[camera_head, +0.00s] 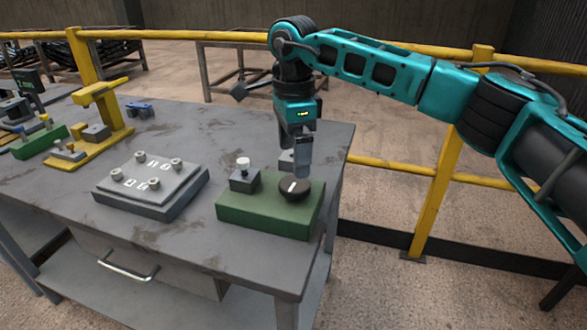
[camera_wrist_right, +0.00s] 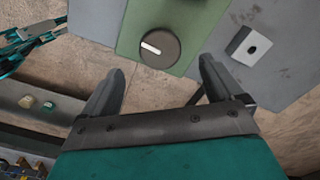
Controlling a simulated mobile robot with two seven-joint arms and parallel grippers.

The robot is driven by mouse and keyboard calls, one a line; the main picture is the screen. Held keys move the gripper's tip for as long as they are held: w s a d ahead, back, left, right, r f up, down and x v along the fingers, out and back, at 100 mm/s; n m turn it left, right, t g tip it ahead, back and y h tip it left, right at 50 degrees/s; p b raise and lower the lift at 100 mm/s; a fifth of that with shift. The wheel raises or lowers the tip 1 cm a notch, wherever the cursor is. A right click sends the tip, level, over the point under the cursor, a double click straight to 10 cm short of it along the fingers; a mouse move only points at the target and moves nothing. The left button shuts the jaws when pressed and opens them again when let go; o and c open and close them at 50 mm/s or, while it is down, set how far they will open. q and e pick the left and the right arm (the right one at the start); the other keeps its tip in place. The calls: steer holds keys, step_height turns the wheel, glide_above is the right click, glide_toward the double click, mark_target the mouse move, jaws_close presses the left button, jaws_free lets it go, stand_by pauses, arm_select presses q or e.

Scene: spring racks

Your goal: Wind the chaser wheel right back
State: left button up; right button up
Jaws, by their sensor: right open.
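The dark round chaser wheel (camera_head: 294,189) with a white mark sits on the right part of a green block (camera_head: 262,217) on the bench. The wheel (camera_wrist_right: 159,47) and the green block (camera_wrist_right: 206,22) also show in the right wrist view. My right gripper (camera_head: 303,165) points down just above and behind the wheel in the head view. In the right wrist view its two fingers (camera_wrist_right: 158,80) are spread apart with nothing between them, and the wheel lies beyond their tips. I cannot tell the exact gap. My left gripper is not in view.
A small dark block with a white-topped knob (camera_head: 243,175) stands on the green block's left. A grey plate (camera_head: 152,187) with several posts lies further left, then a yellow stand (camera_head: 104,108). A small grey block (camera_head: 287,160) is behind the gripper. A yellow rail (camera_head: 440,190) runs beyond the bench.

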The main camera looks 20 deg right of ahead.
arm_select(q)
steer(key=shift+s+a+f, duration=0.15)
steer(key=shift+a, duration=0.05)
arm_select(e)
step_height(320, 180, up, 6)
steer(key=shift+r, duration=0.25)
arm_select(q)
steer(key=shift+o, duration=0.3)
